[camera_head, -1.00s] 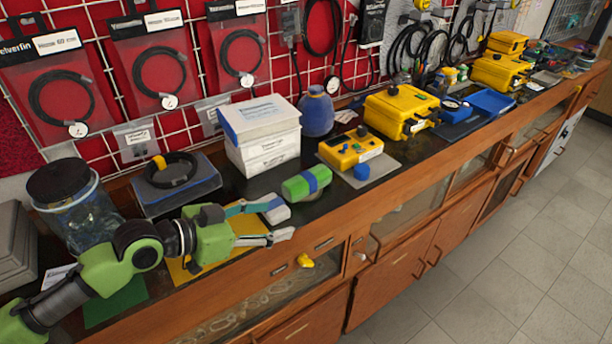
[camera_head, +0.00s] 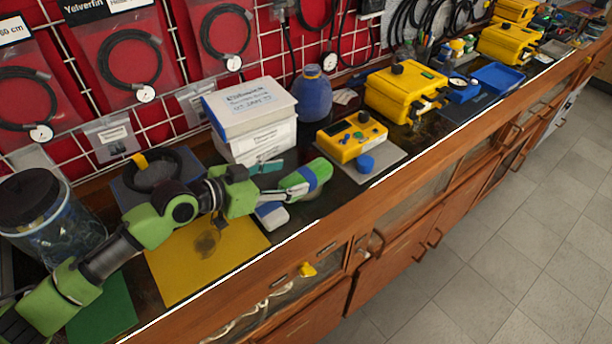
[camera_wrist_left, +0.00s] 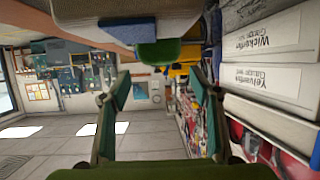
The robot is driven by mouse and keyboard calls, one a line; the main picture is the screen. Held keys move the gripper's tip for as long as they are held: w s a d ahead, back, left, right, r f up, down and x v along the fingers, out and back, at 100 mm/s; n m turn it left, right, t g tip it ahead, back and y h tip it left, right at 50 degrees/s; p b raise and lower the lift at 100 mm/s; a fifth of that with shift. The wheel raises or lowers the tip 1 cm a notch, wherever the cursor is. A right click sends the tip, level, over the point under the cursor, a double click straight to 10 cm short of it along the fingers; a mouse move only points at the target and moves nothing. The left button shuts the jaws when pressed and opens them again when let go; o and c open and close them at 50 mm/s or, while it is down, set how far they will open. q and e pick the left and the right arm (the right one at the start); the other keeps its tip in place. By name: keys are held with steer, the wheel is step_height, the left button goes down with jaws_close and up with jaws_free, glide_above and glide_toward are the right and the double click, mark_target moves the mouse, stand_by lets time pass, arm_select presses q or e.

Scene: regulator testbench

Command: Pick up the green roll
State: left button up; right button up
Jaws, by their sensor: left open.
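The green roll (camera_head: 296,181) with a blue band lies on the dark counter top, in front of the white boxes. My left gripper (camera_head: 281,181) is open at the roll's left end, its fingers pointing toward it. In the left wrist view the roll's green end (camera_wrist_left: 157,53) shows at the top, between and beyond the two open fingers (camera_wrist_left: 160,88). I cannot tell whether a finger touches it. A blue and white block (camera_head: 271,215) lies just in front of the gripper. My right gripper is not in view.
White boxes (camera_head: 250,113) and a blue bottle (camera_head: 313,94) stand behind the roll. A yellow device (camera_head: 352,136) and a blue knob (camera_head: 365,163) are to its right. A yellow sheet (camera_head: 190,262) lies left. The counter's front edge is close in front.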

mark_target(305, 172)
arm_select(q)
steer(key=shift+w+d+f, duration=0.2)
steer(key=shift+w+d, duration=0.15)
steer(key=shift+w, duration=0.05)
steer(key=shift+w+d+f, duration=0.1)
steer(key=shift+w+f, duration=0.05)
steer(key=shift+w+d+p, duration=0.35)
steer(key=shift+d+p, duration=0.1)
steer(key=shift+d, duration=0.15)
steer(key=x, duration=0.3)
steer(key=shift+f+p, duration=0.25)
steer(key=shift+p, duration=0.15)
steer(key=shift+w+d+f, duration=0.1)
steer(key=shift+w+d, duration=0.1)
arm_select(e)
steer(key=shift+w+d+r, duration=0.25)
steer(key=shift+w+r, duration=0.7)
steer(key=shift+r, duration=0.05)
arm_select(q)
steer(key=c, duration=1.3)
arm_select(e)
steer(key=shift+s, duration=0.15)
